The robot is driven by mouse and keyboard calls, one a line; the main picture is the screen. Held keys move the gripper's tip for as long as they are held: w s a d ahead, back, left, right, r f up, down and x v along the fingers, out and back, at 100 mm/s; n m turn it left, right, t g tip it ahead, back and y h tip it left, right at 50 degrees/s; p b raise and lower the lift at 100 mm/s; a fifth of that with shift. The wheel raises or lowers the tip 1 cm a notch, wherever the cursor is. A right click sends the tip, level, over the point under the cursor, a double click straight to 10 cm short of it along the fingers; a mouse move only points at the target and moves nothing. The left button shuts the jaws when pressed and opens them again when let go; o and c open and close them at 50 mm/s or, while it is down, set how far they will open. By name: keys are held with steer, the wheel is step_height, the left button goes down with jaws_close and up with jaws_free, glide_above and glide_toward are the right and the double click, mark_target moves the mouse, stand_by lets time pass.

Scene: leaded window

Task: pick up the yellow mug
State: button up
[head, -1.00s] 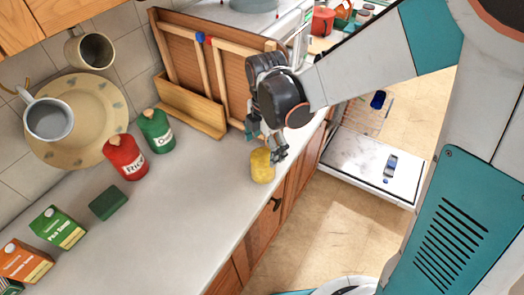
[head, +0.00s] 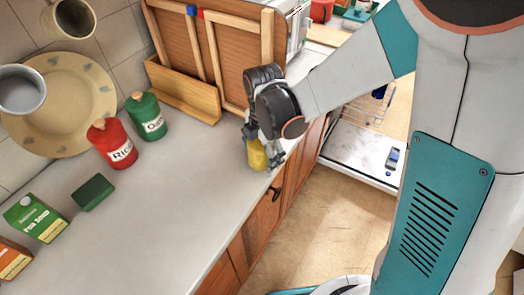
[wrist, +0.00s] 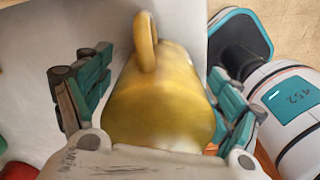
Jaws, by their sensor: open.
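The yellow mug (head: 256,155) stands on the grey counter close to its front edge. In the wrist view the mug (wrist: 160,100) fills the middle, with its handle (wrist: 146,40) toward the top of the picture. My gripper (head: 261,150) is at the mug, pointing down from above. In the wrist view my gripper (wrist: 155,95) is open, with one teal-padded finger on each side of the mug. Small gaps seem to show between fingers and mug; contact is hard to tell. In the head view the gripper hides part of the mug.
A red rice canister (head: 113,145) and a green canister (head: 146,116) stand to the left. A green block (head: 93,192) and a green soup carton (head: 36,217) lie farther left. A wooden rack (head: 185,92) stands behind. The counter's middle is clear.

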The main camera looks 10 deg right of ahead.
steer(key=c, duration=1.5)
steer(key=shift+r, duration=0.15)
